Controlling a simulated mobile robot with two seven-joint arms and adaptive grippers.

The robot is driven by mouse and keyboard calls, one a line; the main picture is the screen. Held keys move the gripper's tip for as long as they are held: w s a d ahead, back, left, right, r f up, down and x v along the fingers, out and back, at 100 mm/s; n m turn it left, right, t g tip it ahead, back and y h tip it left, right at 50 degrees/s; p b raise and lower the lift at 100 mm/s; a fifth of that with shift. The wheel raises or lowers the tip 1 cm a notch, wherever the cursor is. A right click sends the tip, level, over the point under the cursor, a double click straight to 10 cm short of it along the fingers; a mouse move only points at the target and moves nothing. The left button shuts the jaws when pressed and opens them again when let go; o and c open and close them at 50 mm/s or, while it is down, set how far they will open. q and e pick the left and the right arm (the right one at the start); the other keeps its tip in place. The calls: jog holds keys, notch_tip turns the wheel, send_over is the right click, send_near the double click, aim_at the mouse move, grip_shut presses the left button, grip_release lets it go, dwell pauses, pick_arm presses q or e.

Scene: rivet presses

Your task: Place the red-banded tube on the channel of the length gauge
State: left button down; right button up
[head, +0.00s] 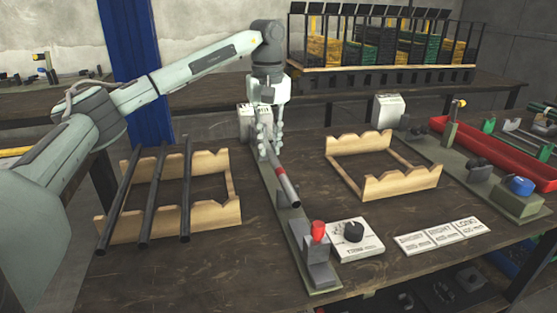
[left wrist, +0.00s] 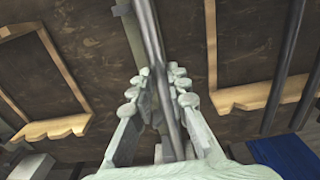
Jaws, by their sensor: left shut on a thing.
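The red-banded tube (head: 289,187) is a grey tube with a red band. My left gripper (head: 266,145) is shut on it near its far part, and its near end points toward the front of the table. The length gauge (head: 272,207) is a long grey-green rail under the tube, with a block and red knob (head: 318,231) at its near end. The tube lies roughly along the rail; I cannot tell whether it touches the channel. In the left wrist view the tube (left wrist: 150,38) runs between the fingers (left wrist: 162,88). My right gripper is not in view.
A wooden rack (head: 229,212) with three dark tubes (head: 147,195) stands left of the gauge. An empty wooden rack (head: 400,186) stands right. A white dial box (head: 352,240) and label plates (head: 441,234) lie at the front. A red tray (head: 485,146) is farther right.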

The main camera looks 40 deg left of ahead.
pick_arm(q)
jog(key=f, duration=0.1)
jog(key=w+d+f, duration=0.1)
jog(key=f, duration=0.3)
jog(key=shift+w+d+p, duration=0.15)
jog(key=shift+w+p, duration=0.15)
jog(key=shift+w, duration=0.1)
jog(key=shift+f, duration=0.1)
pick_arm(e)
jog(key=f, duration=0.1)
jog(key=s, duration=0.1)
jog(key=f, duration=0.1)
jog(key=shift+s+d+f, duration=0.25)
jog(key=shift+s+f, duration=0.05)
pick_arm(q)
jog(key=shift+f, duration=0.1)
jog(key=c, duration=1.8)
grip_release()
jog(key=shift+f, duration=0.1)
jog(key=o, duration=0.3)
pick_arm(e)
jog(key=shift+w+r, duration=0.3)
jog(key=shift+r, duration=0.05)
